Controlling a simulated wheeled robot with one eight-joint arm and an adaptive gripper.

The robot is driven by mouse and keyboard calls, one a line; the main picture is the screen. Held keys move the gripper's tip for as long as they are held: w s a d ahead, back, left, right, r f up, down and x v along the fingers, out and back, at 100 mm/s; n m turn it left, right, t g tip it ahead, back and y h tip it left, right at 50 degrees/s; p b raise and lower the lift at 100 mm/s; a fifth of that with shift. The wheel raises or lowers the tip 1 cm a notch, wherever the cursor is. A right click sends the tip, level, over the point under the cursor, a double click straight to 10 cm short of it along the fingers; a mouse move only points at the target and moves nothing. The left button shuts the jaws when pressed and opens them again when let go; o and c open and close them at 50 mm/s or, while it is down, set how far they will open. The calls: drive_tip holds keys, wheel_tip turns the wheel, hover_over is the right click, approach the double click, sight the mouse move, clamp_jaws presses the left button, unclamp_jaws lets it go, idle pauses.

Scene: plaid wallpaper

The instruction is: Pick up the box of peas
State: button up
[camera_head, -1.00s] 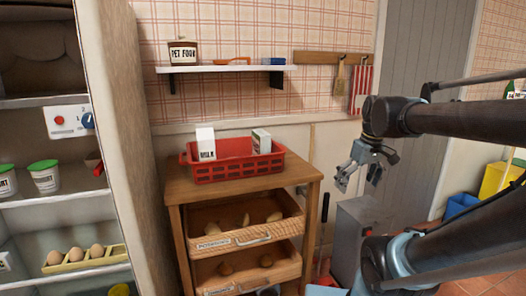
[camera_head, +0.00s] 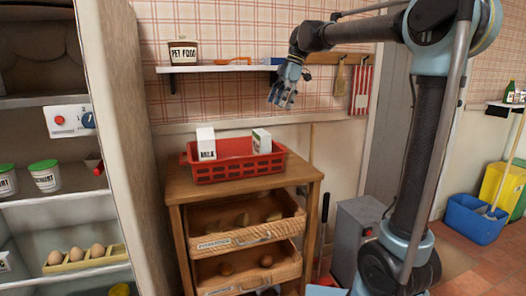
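A small white and green box (camera_head: 261,141) stands upright in the right part of a red basket (camera_head: 236,171). Its label is too small to read, so I cannot confirm that it is the peas. The basket's wall hides its lower part. A white milk carton (camera_head: 206,143) stands at the left of the same basket. My gripper (camera_head: 281,103) hangs in the air above the basket and in front of the wall shelf, apart from the box. Its fingers point down, spread and empty.
The basket sits on a wooden cabinet (camera_head: 186,190) with pulled-out drawers of produce. An open fridge (camera_head: 60,200) stands at the left. A grey bin (camera_head: 352,235) stands right of the cabinet.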

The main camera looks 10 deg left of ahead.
sight(256, 149)
drive_tip(key=shift+n, duration=0.4)
drive_tip(key=x, duration=0.5)
drive_tip(key=a+x, duration=0.1)
drive_tip(key=x, duration=1.1)
drive_tip(key=shift+w+a+r, duration=0.1)
drive_tip(key=shift+a+r, duration=0.05)
drive_tip(key=shift+a, duration=0.3)
drive_tip(key=c, duration=1)
